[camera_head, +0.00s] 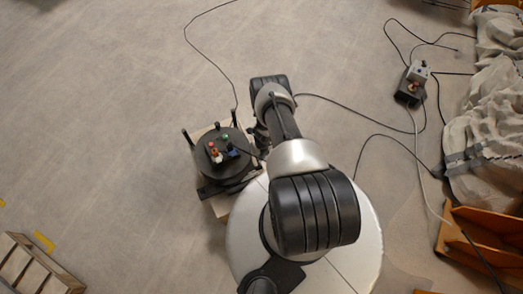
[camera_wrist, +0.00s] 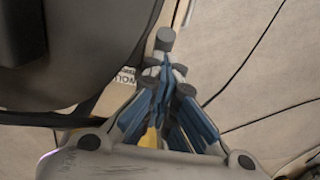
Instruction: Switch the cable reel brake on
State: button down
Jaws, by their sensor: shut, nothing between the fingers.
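The cable reel (camera_head: 208,168) is a round black drum on a pale base, left of my arm in the head view. Small red, green, white and blue parts sit on its top. In the wrist view its dark rounded side (camera_wrist: 75,85) fills the upper left. My gripper (camera_wrist: 165,70) shows in the wrist view with its blue fingers together and empty, just right of the drum. A grey cylindrical knob (camera_wrist: 165,38) stands at the fingertips; I cannot tell whether it is touched or is the brake. In the head view the gripper is largely hidden by my arm.
A pale block with a printed label (camera_wrist: 115,88) lies beside the drum. Thin black cables cross the floor. A dark box (camera_head: 407,90) with cables stands at right, near a grey draped sheet (camera_head: 490,120). A wooden crate (camera_head: 30,265) is at lower left.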

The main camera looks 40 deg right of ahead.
jog(key=shift+r+p, duration=0.1)
jog(key=shift+p, duration=0.6)
jog(key=shift+s+a+p, duration=0.15)
jog(key=shift+s+p, duration=0.45)
jog(key=shift+p, duration=0.25)
